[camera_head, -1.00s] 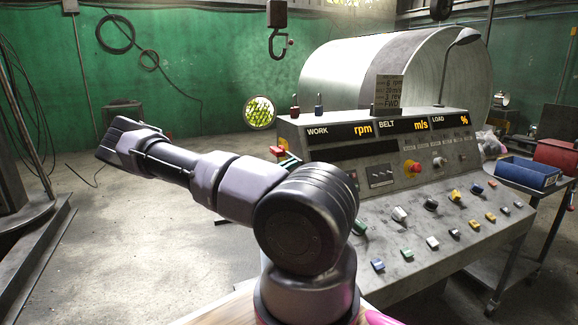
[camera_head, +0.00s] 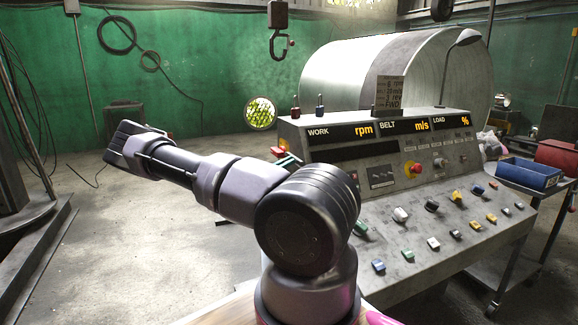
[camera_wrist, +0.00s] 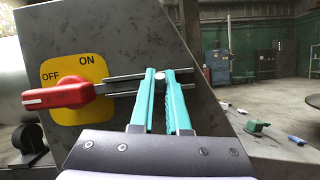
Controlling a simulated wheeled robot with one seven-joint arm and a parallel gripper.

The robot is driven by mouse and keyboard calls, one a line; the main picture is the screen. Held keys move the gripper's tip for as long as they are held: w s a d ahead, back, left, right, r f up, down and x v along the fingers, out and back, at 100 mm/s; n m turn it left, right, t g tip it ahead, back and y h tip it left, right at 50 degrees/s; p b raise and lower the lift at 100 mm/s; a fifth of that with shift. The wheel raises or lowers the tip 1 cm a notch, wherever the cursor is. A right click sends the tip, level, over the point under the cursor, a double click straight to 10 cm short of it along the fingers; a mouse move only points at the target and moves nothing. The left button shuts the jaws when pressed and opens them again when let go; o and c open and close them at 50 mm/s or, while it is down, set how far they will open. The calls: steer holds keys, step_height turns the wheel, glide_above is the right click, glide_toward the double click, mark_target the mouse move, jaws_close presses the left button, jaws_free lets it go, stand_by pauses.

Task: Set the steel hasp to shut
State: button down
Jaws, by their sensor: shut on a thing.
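The steel hasp (camera_wrist: 123,79) shows in the wrist view as two grey bars on the side of the console. Its left end reaches the red handle (camera_wrist: 60,96), which lies across a yellow plate (camera_wrist: 88,68) marked ON and OFF and points left to OFF. The fingers hide part of the bars. Whether the hasp sits over the handle or only beside it, I cannot tell.
The control console (camera_head: 390,180) with knobs and switches stands right of my arm. A blue bin (camera_head: 530,173) is on a cart to its right. A hook (camera_head: 279,45) hangs above. The floor on the left is mostly clear.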

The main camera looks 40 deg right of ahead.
steer(key=c, duration=0.9)
jaws_free()
steer(key=shift+w, duration=0.2)
steer(key=v, duration=1)
steer(key=shift+a+f, duration=0.25)
steer(key=shift+a, duration=0.1)
